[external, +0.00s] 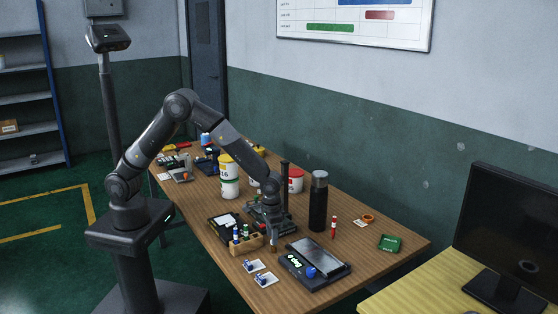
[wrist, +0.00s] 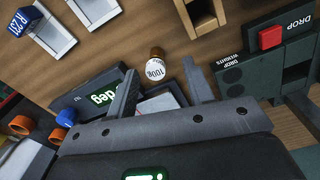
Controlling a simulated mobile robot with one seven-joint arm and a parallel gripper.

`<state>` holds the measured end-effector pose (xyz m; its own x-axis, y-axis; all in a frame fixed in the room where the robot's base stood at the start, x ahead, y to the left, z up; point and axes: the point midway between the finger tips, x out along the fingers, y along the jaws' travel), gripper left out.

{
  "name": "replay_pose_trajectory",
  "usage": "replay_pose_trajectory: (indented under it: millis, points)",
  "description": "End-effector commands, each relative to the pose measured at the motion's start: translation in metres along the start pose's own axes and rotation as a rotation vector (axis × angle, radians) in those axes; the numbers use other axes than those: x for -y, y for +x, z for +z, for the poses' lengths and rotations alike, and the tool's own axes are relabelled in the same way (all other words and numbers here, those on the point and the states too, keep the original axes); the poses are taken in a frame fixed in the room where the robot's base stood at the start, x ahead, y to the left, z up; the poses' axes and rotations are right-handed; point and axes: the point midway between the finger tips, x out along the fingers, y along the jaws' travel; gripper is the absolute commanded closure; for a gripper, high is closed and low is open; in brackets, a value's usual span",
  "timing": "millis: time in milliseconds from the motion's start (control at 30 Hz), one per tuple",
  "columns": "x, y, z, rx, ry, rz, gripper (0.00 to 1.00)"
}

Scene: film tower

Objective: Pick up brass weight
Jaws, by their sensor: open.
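The brass weight (wrist: 155,70) shows in the wrist view as a small bottle-shaped piece with a brass-coloured top and a pale label reading 100g. It is on the wooden table, in the gap at the fingertips. My gripper (wrist: 160,66) is open, with one finger on each side of the weight in the picture; no contact is visible. In the external view my gripper (external: 272,232) points down over the table, and a small brownish piece shows at its tips, too small to identify surely.
A black device with a green display (external: 312,264) lies close to the gripper. A wooden block with vials (external: 240,247) stands left of it. White trays (external: 265,280) lie in front. A black flask (external: 318,203) stands behind. A panel with a red button (wrist: 270,37) is at the wrist view's right.

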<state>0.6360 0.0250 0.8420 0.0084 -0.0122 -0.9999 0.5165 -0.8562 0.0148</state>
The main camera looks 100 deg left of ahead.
Motion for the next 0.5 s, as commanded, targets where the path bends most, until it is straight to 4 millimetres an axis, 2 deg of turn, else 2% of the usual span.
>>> replay_pose_trajectory:
  millis: [300,500]
  points:
    - [-0.006,0.043,-0.004,0.002,0.001,-0.002,0.52]
    - [-0.006,0.047,-0.004,0.000,0.001,0.000,0.52]
